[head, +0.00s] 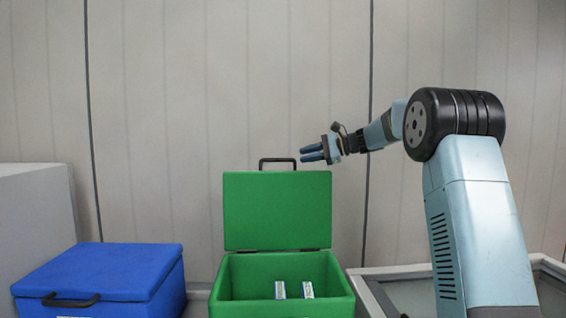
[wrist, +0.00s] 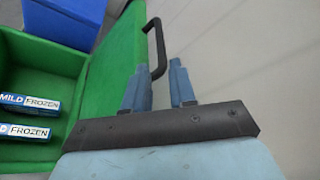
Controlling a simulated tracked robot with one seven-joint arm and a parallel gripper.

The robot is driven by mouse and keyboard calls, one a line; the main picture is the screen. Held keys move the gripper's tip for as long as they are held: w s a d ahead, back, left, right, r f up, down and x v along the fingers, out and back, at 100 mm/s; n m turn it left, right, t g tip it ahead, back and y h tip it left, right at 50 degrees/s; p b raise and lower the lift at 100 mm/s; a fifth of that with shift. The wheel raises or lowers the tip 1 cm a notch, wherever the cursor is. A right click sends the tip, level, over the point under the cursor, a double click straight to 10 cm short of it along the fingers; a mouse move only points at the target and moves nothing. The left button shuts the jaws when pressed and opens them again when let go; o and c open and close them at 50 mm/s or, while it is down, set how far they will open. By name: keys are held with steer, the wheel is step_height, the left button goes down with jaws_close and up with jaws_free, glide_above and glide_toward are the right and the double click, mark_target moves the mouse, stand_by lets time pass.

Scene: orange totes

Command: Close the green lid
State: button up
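The green lid (head: 277,212) stands upright and open at the back of the green box (head: 341,306), with a black handle (head: 278,160) on its top edge. My gripper (head: 312,152) is at the height of the lid's top, just right of the handle. In the wrist view the gripper (wrist: 158,82) has its two blue fingers apart with a gap between them. The lid (wrist: 119,60) and its handle (wrist: 157,50) show just beyond and left of the fingertips. Nothing is between the fingers, and whether a finger touches the lid cannot be told.
Two blue-and-white packets (head: 280,290) labelled frozen lie in the green box. A blue box (head: 105,272) with a closed lid stands to the left. A grey block (head: 35,215) is at far left, a grey-framed tray (head: 385,272) at right. A panelled wall is behind.

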mark_target(282, 161)
steer(key=x, duration=0.9)
steer(key=shift+a, duration=0.35)
jaws_close()
